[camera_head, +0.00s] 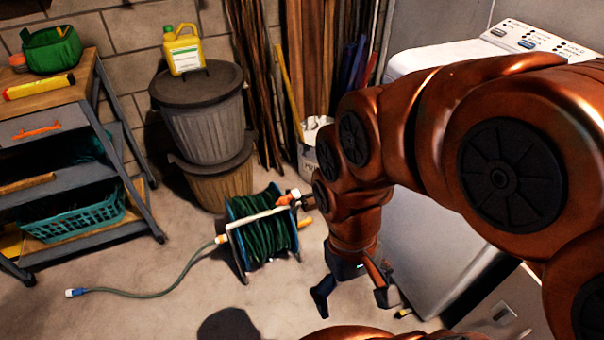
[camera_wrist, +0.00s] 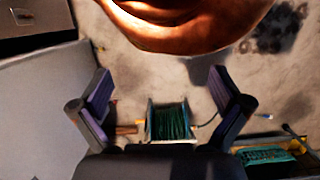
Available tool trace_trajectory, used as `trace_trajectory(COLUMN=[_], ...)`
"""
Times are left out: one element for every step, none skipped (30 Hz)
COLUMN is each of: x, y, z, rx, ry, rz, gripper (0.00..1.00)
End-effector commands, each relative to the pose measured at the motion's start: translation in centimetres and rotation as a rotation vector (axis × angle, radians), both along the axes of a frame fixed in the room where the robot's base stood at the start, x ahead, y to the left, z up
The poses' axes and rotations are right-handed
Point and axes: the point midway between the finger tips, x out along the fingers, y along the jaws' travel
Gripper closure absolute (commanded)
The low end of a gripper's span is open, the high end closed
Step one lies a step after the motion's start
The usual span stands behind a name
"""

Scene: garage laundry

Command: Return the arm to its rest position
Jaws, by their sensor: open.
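My copper arm reaches in from the right in the head view and bends down at the wrist. My gripper (camera_head: 352,292) hangs low over the concrete floor, between the hose reel and the white appliance. In the wrist view my gripper (camera_wrist: 160,108) has its two fingers spread wide apart, with nothing between them touching. The green hose reel (camera_head: 266,238) stands on the floor to the left of my gripper; it also shows beyond the fingers in the wrist view (camera_wrist: 169,122).
A white washer-like appliance (camera_head: 425,245) stands close at the right. Stacked bins (camera_head: 205,115) with a yellow jug (camera_head: 183,50) on top stand behind. A shelf cart (camera_head: 60,130) with a teal basket (camera_head: 72,217) is at the left. A hose (camera_head: 150,291) lies on the otherwise open floor.

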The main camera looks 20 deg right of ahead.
Motion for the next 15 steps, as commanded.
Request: trace_trajectory(x=[0.0,0.0,0.0,0.0,0.0,0.0,0.0,0.1,0.1,0.2,0.2,0.2,0.3,0.3,0.3], y=[0.0,0.0,0.0,0.0,0.0,0.0,0.0,0.0,0.0,0.0,0.0,0.0,0.0,0.0,0.0], z=[0.0,0.0,0.0,0.0,0.0,0.0,0.6,1.4,2.1,2.6,3.2,3.9,4.4,5.1,5.9], rx=[0.0,0.0,0.0,0.0,0.0,0.001,0.001,0.001,0.001,0.001,0.001,0.001,0.001,0.001,0.001], ry=[0.0,0.0,0.0,-0.001,-0.001,-0.001,-0.002,-0.005,-0.01,-0.013,-0.016,-0.02,-0.023,-0.027,-0.031], rz=[0.0,-0.001,-0.001,-0.001,-0.001,-0.001,-0.001,-0.001,-0.001,-0.001,-0.002,-0.002,-0.002,-0.002,-0.002], gripper=[0.0,0.0,0.0,0.0,0.0,0.0,0.0,0.0,0.0,0.0,0.0,0.0,0.0,0.0,0.0])
